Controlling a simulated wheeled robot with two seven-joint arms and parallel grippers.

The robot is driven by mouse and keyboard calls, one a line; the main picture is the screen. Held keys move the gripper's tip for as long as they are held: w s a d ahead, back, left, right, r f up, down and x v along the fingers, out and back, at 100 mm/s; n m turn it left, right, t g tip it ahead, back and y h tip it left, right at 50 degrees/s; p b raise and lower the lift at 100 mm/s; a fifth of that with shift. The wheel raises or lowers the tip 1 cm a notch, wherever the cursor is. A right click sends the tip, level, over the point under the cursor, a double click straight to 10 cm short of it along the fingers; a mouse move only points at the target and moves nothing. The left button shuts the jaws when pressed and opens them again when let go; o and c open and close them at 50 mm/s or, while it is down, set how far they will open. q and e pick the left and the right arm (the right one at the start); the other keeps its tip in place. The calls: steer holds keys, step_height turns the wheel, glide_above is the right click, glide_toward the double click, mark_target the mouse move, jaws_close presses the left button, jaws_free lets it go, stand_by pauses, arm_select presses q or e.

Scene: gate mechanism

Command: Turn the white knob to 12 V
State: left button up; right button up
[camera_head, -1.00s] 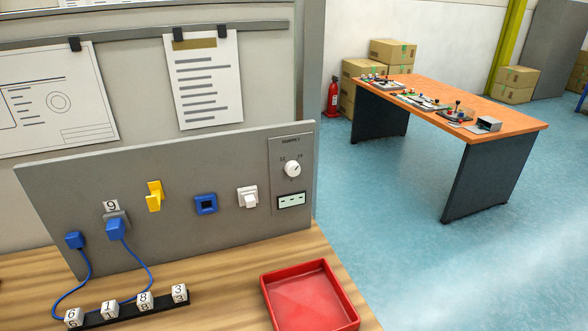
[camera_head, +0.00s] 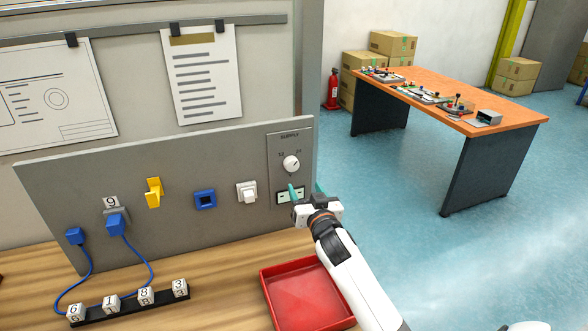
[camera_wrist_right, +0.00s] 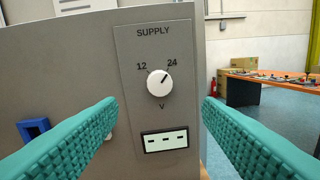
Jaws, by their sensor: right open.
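The white knob (camera_head: 291,163) sits on the supply plate (camera_head: 275,142) at the right end of the grey panel. In the right wrist view the white knob (camera_wrist_right: 160,83) lies between the printed 12 at left and 24 at right. Its dark mark points up and right, toward 24. Below it, the display (camera_wrist_right: 165,141) shows dashes. My right gripper (camera_head: 306,190) is in front of the display, below the knob in the head view. Its teal fingers are spread wide on either side of the knob in the wrist view, apart from it and empty. My left gripper is out of view.
A white rocker switch (camera_head: 247,192), blue square socket (camera_head: 205,199), yellow lever (camera_head: 154,192) and blue plugs with cables share the panel. A red tray (camera_head: 264,283) and a black strip of number cubes (camera_head: 127,303) lie on the wooden bench. An orange table (camera_head: 470,92) stands behind.

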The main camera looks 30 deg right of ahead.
mark_target(292, 167)
steer(key=p+x, duration=0.2)
steer(key=x, duration=0.9)
steer(key=shift+c, duration=0.6)
steer(key=c, duration=0.8)
